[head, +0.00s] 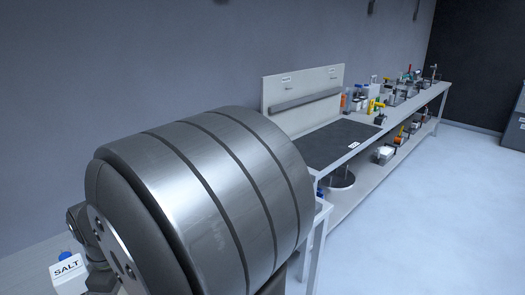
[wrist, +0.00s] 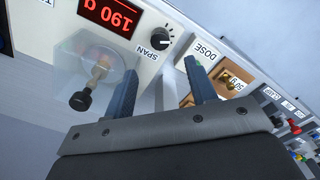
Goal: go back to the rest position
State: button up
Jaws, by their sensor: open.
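In the wrist view my gripper (wrist: 160,68) is open, with its two dark blue fingers apart and nothing between them. Beyond the fingers is a pale panel, seen upside down. It carries a red display (wrist: 112,16) that reads 190 g, a black knob (wrist: 161,40) marked SPAN and a label DOSE (wrist: 205,52). A lever with a black grip (wrist: 81,100) sticks out left of the left finger, apart from it as far as I can tell. In the head view a large metal arm part of mine fills the middle, and my gripper cannot be made out.
A white box marked SALT (head: 68,272) stands at the lower left. A brass-coloured block (wrist: 235,78) shows near the right finger. A long bench (head: 400,112) with a dark mat (head: 335,145) and several tools runs along the wall. The floor (head: 440,210) at right is clear.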

jog(key=shift+r, duration=1.45)
notch_tip(320, 180, down, 14)
jog(key=shift+r, duration=0.25)
jog(key=shift+m, duration=1.6)
